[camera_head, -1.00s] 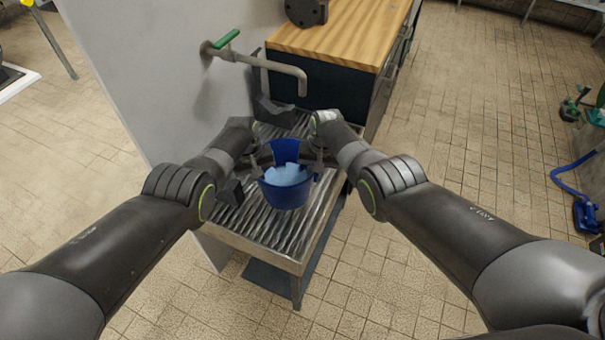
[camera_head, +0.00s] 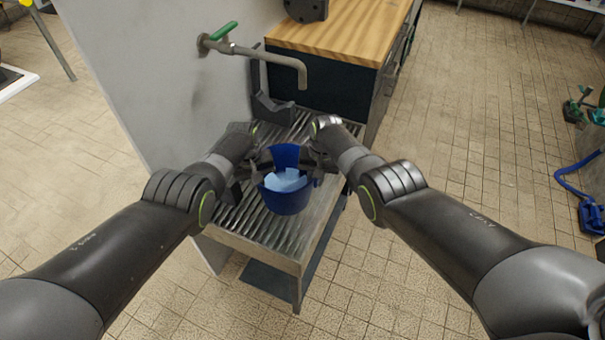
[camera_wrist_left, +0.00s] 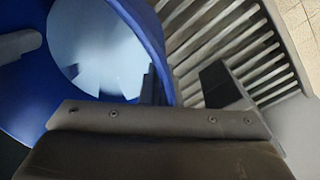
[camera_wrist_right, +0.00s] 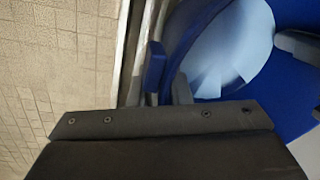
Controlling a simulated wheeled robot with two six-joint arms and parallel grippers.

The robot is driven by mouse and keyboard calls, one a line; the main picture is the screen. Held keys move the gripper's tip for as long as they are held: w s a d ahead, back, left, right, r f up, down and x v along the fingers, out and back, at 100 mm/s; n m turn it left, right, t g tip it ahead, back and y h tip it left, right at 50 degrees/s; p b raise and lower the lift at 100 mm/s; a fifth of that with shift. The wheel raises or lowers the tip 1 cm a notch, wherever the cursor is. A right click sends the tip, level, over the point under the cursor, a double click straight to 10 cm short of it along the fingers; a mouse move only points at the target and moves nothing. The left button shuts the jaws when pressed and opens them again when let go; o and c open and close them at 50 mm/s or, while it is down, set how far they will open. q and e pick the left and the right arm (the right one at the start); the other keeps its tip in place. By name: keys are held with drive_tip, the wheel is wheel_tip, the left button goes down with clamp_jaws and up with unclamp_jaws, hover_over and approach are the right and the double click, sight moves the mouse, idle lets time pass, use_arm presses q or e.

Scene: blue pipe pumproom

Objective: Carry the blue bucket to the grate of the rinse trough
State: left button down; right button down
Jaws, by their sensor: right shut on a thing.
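The blue bucket (camera_head: 288,201), with pale blue contents that look like water, is upright over the ribbed metal grate (camera_head: 246,217) of the rinse trough. I cannot tell whether its bottom touches the grate. My right gripper (camera_head: 318,166) is shut on the bucket's right side; the right wrist view shows the bucket wall (camera_wrist_right: 258,92) beside its fingers. My left gripper (camera_head: 256,166) is at the bucket's left side. In the left wrist view the bucket (camera_wrist_left: 150,32) fills the upper left, but whether these jaws are closed is unclear.
A tap (camera_head: 258,56) with a green handle juts from the grey wall (camera_head: 130,70) behind the trough. A wooden-topped bench (camera_head: 345,35) stands at the back. A dark block (camera_wrist_left: 220,85) lies on the grate beside the bucket. Tiled floor (camera_head: 480,130) is open to the right.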

use_arm(q)
drive_tip(key=shift+w+a+f, duration=0.15)
drive_tip(key=shift+a+f, duration=0.1)
use_arm(e)
drive_tip(key=shift+d+f, duration=0.3)
drive_tip(key=shift+f, duration=0.05)
use_arm(q)
drive_tip(key=c, duration=2.1)
unclamp_jaws()
drive_tip(key=shift+f, duration=0.1)
use_arm(e)
drive_tip(key=c, duration=1.8)
unclamp_jaws()
use_arm(q)
drive_tip(key=o, duration=0.4)
use_arm(e)
drive_tip(key=o, duration=0.5)
drive_tip(key=shift+s+a, duration=0.1)
drive_tip(key=shift+c, duration=0.2)
use_arm(q)
drive_tip(key=shift+d, duration=0.15)
use_arm(e)
drive_tip(key=shift+a+r, duration=0.1)
